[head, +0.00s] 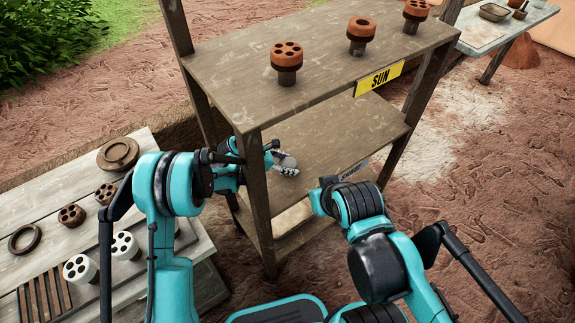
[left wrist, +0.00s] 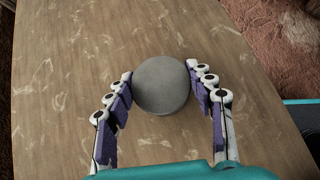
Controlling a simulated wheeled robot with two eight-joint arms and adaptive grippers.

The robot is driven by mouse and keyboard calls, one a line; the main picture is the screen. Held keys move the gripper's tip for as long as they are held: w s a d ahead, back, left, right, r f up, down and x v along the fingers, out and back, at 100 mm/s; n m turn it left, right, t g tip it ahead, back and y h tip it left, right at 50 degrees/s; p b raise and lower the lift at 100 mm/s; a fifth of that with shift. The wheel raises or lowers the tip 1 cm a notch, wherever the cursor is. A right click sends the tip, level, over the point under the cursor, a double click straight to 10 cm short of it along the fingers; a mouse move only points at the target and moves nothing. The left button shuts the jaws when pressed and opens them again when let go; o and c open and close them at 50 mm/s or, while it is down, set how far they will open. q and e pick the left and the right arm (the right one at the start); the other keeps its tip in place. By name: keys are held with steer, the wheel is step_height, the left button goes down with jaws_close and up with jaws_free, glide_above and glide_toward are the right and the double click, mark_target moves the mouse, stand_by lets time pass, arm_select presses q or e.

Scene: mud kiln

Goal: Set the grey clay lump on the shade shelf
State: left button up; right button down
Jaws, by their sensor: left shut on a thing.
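The grey clay lump (left wrist: 162,85) is round and smooth in the left wrist view, between the fingertips of my left gripper (left wrist: 165,88). The gripper is shut on it. Bare wooden boards lie beneath; I cannot tell whether the lump touches them. In the head view my left gripper (head: 286,164) reaches between the rack's posts, over the middle shelf (head: 335,130), below the top one. A partly hidden dark label (head: 353,170) is on that shelf's front edge, so I take it as the shade shelf. My right gripper is not visible; only my right arm shows.
The top shelf (head: 225,72), labelled SUN (head: 379,78), holds several brown perforated pieces and sits above my left gripper. A rack post (head: 257,200) stands close to my left arm. A side table (head: 60,180) holds rings, cups and a slatted rack. The middle shelf's right part is clear.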

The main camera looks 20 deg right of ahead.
arm_select(q)
steer(key=shift+r, duration=0.1)
steer(key=o, duration=1.4)
steer(key=shift+o, duration=0.2)
